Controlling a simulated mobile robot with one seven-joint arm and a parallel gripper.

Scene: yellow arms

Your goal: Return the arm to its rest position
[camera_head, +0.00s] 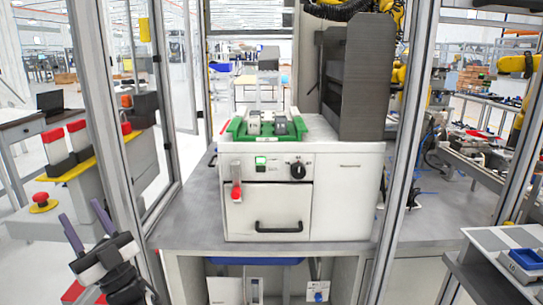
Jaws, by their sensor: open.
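My gripper (86,228) is at the lower left of the head view. Its two purple-grey fingers point up and stand apart, with nothing between them. The dark gripper body (108,262) sits below them, and the rest of the arm runs out of the bottom of the picture. The gripper shows in front of the left metal frame post and apart from the white machine in the middle.
A white machine (347,205) with a door handle and knob stands on a grey table (190,224). A green tray (236,134) sits on top. Metal posts (400,150) flank it. An emergency stop (41,201) and red-topped items (78,140) are at left. A blue bin (527,259) is at right.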

